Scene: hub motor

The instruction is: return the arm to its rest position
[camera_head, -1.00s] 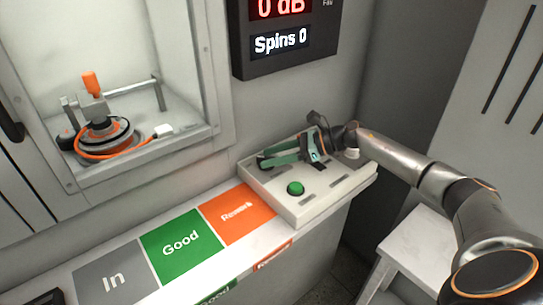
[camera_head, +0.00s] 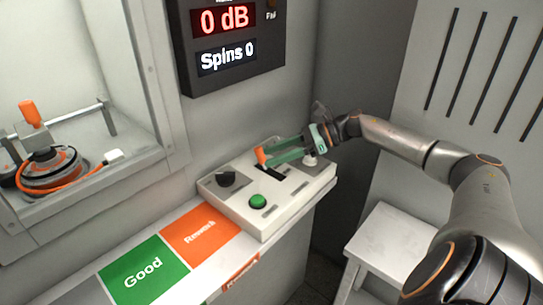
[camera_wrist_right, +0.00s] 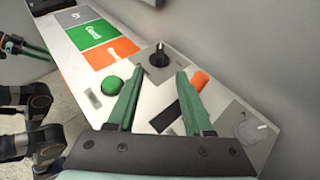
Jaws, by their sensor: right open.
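My right arm (camera_head: 400,140) reaches in from the right in the head view. My right gripper (camera_head: 274,154), with green fingers, is over the back of the white control panel (camera_head: 285,215). In the right wrist view its fingers (camera_wrist_right: 157,74) are open with nothing between them. An orange handle (camera_head: 262,156) is close to the fingertips; in the wrist view the handle (camera_wrist_right: 200,80) shows just right of the right finger. I cannot tell if they touch. Part of my left gripper (camera_wrist_right: 22,46) shows at the wrist view's left edge, its jaw opening unclear.
The panel bears a black knob (camera_head: 227,179), a green button (camera_head: 258,201) and a pale knob (camera_head: 310,160). Green (camera_head: 143,271) and orange (camera_head: 200,234) mats lie left of it. A motor (camera_head: 52,170) sits in the booth. A white stool (camera_head: 390,243) stands below my right arm.

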